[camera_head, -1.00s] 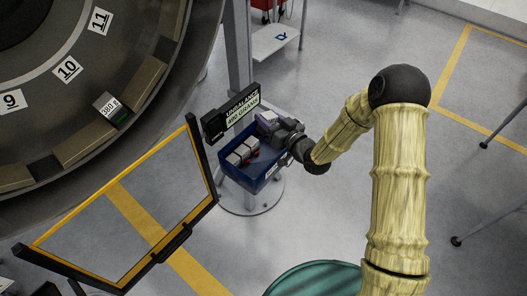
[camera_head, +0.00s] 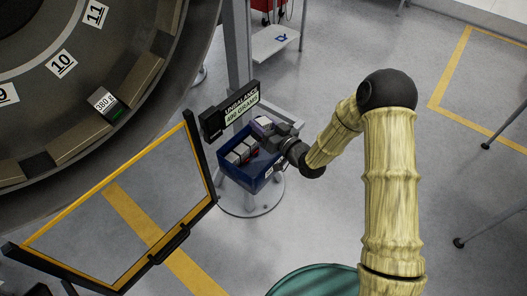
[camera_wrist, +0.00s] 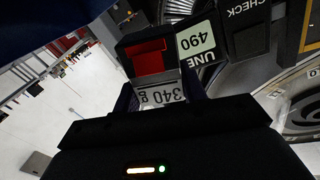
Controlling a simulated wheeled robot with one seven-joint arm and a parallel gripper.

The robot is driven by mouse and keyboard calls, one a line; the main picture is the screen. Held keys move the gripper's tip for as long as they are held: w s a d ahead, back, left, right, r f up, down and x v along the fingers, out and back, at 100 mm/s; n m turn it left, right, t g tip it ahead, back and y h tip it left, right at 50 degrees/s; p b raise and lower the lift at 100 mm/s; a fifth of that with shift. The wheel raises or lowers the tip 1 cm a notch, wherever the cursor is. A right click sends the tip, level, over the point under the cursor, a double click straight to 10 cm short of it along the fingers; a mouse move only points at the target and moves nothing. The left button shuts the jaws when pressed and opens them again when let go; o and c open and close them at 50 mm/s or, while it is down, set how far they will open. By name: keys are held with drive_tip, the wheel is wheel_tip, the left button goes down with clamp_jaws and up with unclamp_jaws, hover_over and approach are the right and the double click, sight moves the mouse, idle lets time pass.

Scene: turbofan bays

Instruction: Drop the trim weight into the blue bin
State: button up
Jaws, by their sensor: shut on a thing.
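The trim weight (camera_wrist: 152,63), a block with a red face and a white label reading 340 g, is between my gripper's fingers (camera_wrist: 158,95) in the wrist view. In the head view, my gripper (camera_head: 274,136) is at the upper right part of the blue bin (camera_head: 262,179). The pale top of the held weight (camera_head: 263,122) shows at the bin's back edge. I cannot tell whether it is above the rim or inside. My gripper's fingers are partly hidden in the head view.
A black display (camera_head: 240,109) reading UNBALANCE 490 GRAMS stands behind the bin. The large fan disc (camera_head: 120,70) with numbered bays and a 380 g weight (camera_head: 103,101) is at the left. A yellow-edged clear panel (camera_head: 120,210) stands at lower left. Floor at right is mostly clear.

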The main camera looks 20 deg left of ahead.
drive_tip(key=shift+f, duration=0.75)
drive_tip(key=o, duration=1.3)
drive_tip(key=b+v, duration=0.5)
drive_tip(key=v, duration=1.2)
drive_tip(key=shift+d, duration=0.25)
